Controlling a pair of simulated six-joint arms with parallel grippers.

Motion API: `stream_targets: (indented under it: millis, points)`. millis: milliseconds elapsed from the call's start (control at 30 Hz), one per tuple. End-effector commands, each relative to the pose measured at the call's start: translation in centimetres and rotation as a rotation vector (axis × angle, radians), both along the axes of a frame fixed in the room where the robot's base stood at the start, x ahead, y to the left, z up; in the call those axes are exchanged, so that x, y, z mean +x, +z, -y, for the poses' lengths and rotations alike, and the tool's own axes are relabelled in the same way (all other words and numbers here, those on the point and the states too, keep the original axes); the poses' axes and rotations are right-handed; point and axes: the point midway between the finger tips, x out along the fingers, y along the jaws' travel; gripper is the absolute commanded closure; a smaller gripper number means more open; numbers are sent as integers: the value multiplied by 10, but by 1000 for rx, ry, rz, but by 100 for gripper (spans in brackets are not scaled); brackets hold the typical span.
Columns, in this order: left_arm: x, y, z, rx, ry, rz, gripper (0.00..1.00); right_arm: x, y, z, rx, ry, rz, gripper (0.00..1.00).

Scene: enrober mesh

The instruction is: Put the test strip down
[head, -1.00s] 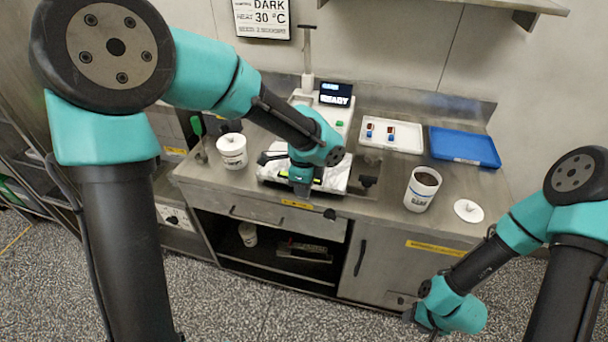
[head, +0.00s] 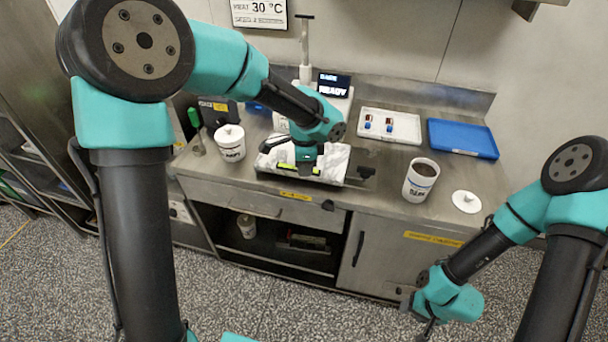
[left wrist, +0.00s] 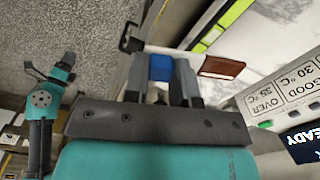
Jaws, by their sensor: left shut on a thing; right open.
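My left gripper (left wrist: 162,92) is shut on the test strip's blue end (left wrist: 161,67). The strip's pale body reaches to the right and ends in a brown tip (left wrist: 221,67). I cannot tell whether the strip touches anything below. Two similar strips, one of them here (head: 367,122), lie in the white tray (head: 405,137). My right gripper (head: 430,328) is open and low in front of the cabinet, away from the counter.
A machine screen (head: 333,86) reads READY behind the cloth. A lidded white tub (head: 230,143) stands left, an open tub of brown liquid (head: 420,180) right, with a white lid (head: 466,202) beside it. A blue tray (head: 462,139) is at the back right. A yellow-green bar (left wrist: 230,20) lies near the strip.

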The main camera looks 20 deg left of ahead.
Motion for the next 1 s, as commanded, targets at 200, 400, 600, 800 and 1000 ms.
stream_targets:
  millis: [200, 400, 600, 800, 1000]
  points:
    - [60, -5, -15, -1, 427, 1, 98, 0, 0, 0, 0, 0, 0, 50]
    - [110, -11, -34, -2, 825, 2, 98, 0, 0, 0, 0, 0, 0, 50]
    - [144, -17, -51, -3, 1134, 0, 98, 0, 0, 0, 0, 0, 0, 50]
    - [154, -19, -57, -4, 1241, 0, 98, 0, 0, 0, 0, 0, 0, 50]
    - [154, -19, -57, -4, 1243, 0, 98, 0, 0, 0, 0, 0, 0, 50]
